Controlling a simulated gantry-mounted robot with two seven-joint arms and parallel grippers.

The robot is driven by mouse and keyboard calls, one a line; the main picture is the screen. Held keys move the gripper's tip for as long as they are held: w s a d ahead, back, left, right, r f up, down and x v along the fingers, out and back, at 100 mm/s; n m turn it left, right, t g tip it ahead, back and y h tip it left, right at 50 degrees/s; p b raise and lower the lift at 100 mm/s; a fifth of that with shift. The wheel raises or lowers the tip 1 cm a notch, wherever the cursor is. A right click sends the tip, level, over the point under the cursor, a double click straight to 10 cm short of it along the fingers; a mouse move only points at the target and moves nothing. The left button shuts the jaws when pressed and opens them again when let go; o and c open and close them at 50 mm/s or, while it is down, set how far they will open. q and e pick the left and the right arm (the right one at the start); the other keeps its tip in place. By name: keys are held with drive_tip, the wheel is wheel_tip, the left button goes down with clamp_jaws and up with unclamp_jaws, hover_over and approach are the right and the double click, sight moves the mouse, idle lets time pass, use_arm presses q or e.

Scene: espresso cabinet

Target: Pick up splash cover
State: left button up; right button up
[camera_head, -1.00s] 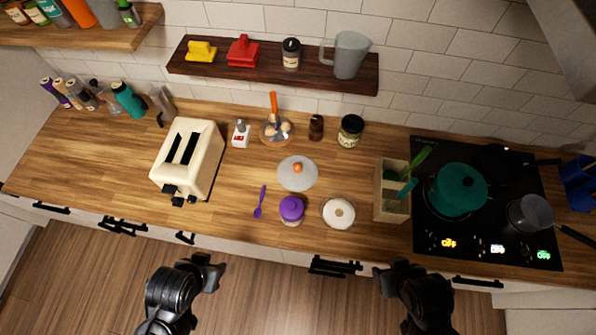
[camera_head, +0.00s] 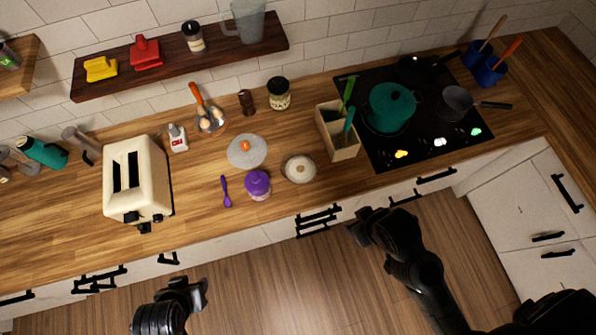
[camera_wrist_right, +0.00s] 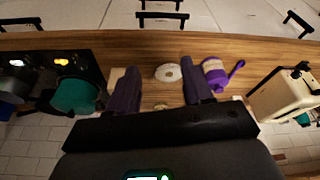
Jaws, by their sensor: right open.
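A round grey disc with an orange knob (camera_head: 246,151), which looks like the splash cover, lies flat on the wooden counter in the head view. I cannot make it out in the right wrist view. My right gripper (camera_head: 364,226) is in front of the counter's front edge, to the right of the disc and apart from it. Its fingers (camera_wrist_right: 160,84) are spread and empty in the right wrist view. My left gripper (camera_head: 193,291) is low in the head view, in front of the counter and away from everything; its jaw opening is unclear.
A purple jar (camera_head: 257,184), a purple spoon (camera_head: 226,192) and a white round lid-like piece (camera_head: 299,169) lie near the disc. A toaster (camera_head: 137,180) stands left. A utensil box (camera_head: 338,134) and a stove with a green pot (camera_head: 389,107) stand right.

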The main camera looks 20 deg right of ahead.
drive_tip(key=shift+w+d+r, duration=0.2)
drive_tip(key=shift+w+d, duration=0.2)
drive_tip(key=o, duration=0.3)
drive_tip(key=shift+s+f, duration=0.1)
drive_tip(key=shift+a, duration=0.15)
